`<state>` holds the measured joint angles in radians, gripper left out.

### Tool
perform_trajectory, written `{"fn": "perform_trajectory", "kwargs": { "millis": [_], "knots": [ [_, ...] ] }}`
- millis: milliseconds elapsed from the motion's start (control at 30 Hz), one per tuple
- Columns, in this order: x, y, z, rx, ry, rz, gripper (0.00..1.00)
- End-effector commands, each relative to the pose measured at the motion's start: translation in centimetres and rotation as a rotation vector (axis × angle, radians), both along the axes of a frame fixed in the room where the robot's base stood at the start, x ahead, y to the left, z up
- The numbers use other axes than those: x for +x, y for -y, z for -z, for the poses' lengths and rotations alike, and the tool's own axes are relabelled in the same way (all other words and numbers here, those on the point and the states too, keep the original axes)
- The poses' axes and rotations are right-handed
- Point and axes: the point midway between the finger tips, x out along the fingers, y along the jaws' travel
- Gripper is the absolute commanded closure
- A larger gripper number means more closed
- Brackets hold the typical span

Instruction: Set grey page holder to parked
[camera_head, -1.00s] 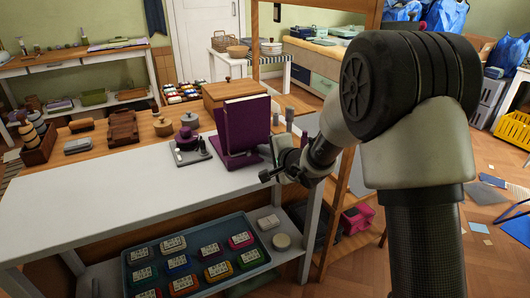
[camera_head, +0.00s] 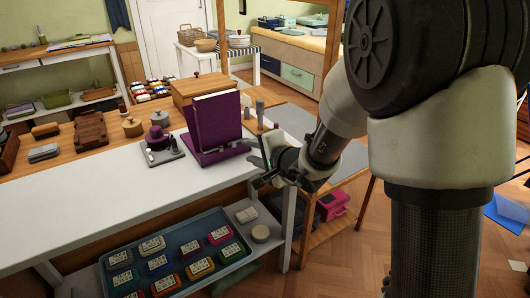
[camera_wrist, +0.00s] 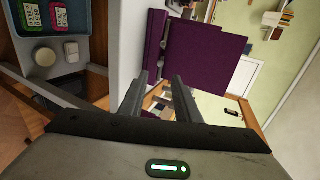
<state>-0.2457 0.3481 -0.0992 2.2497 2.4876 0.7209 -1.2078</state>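A purple book stand (camera_head: 216,122) stands upright near the right end of the white bench, with pale pages showing at its top edge. In the wrist view its purple panel (camera_wrist: 207,58) is large, just beyond my fingers. A slim grey upright piece (camera_head: 260,113) shows at the right of the stand; I cannot tell for certain if it is the grey page holder or how it is set. My gripper (camera_head: 258,170) is right of and slightly below the stand, at the bench's right edge. In the wrist view my gripper (camera_wrist: 158,90) is open, with nothing between its fingers.
A small grey tray (camera_head: 178,154) with a purple knobbed thing is left of the stand. A wooden box (camera_head: 190,88) is behind. A blue tray (camera_head: 122,243) of coloured blocks is on the shelf below. The white bench top (camera_head: 75,215) is largely clear.

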Motion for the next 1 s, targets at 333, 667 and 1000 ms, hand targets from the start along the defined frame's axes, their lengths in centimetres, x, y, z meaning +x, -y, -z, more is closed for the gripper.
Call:
{"fn": "perform_trajectory", "kwargs": {
  "millis": [333,667,1000],
  "knots": [
    [-5.0,3.4,-2.6,0.001,0.001,0.002,0.70],
    [-5.9,3.9,-2.9,0.000,0.000,0.000,0.70],
    [-7.9,2.1,-5.5,-0.008,0.030,-0.117,0.70]
  ]
}}
